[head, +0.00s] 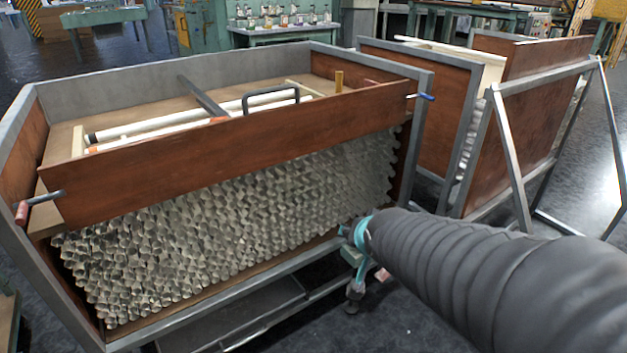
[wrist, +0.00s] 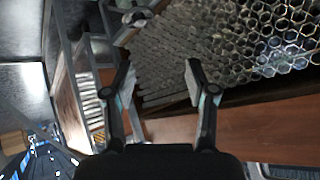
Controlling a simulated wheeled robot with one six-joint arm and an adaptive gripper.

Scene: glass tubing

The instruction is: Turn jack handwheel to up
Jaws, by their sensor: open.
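My gripper (wrist: 160,78) is open and empty in the wrist view, its two fingers apart in front of the stacked glass tubes. I cannot pick out a jack handwheel for certain in either view. A rod with a red grip (head: 22,211) sticks out at the cart's left side. A rod with a blue grip (head: 425,97) sticks out at its right.
Glass tubes (head: 230,220) fill the cart below a brown board (head: 240,137). They also show in the wrist view (wrist: 262,45). A second framed cart (head: 535,95) stands at the right. Dark floor (head: 440,325) is open in front. Green benches stand behind.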

